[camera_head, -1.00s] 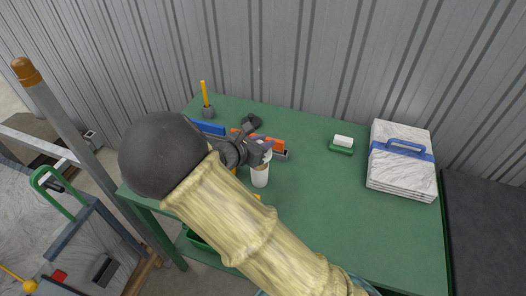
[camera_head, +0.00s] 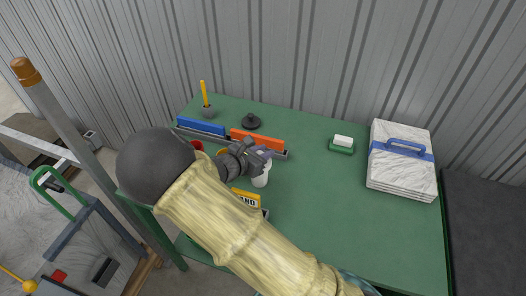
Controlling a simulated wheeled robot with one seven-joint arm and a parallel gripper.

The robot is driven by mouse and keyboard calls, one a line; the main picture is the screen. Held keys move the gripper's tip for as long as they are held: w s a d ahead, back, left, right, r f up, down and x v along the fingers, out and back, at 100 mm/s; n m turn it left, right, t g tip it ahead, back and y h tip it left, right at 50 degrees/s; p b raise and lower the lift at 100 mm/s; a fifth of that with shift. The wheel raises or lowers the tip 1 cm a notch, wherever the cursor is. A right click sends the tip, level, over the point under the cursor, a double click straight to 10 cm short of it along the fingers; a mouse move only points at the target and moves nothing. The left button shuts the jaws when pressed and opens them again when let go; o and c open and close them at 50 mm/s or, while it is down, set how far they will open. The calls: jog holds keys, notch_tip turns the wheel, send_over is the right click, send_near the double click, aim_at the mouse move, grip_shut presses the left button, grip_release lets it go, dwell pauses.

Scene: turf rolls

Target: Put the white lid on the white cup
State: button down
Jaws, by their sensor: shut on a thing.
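The white cup (camera_head: 261,180) stands upright on the green table, just below my gripper in the picture. My gripper (camera_head: 264,161) is shut at the cup's top. The white lid (camera_head: 268,164) shows only as a small pale patch between the fingers, at or just over the cup's rim. The fingers hide most of the lid and rim, so I cannot tell whether the lid sits flat on the cup.
Blue (camera_head: 201,126) and orange (camera_head: 258,139) blocks lie in a rail behind the gripper, with a dark knobbed object (camera_head: 251,121) beyond. A yellow sign (camera_head: 246,198) is near my arm. A soap-like white block (camera_head: 344,141) and a strapped stack (camera_head: 402,165) stand right. Centre-right table is clear.

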jog(key=shift+f, duration=0.45)
jog(key=c, duration=1.2)
grip_release()
jog(key=shift+c, duration=0.2)
jog(key=shift+r, duration=0.65)
jog(key=v, duration=1.2)
jog(key=shift+b, duration=0.4)
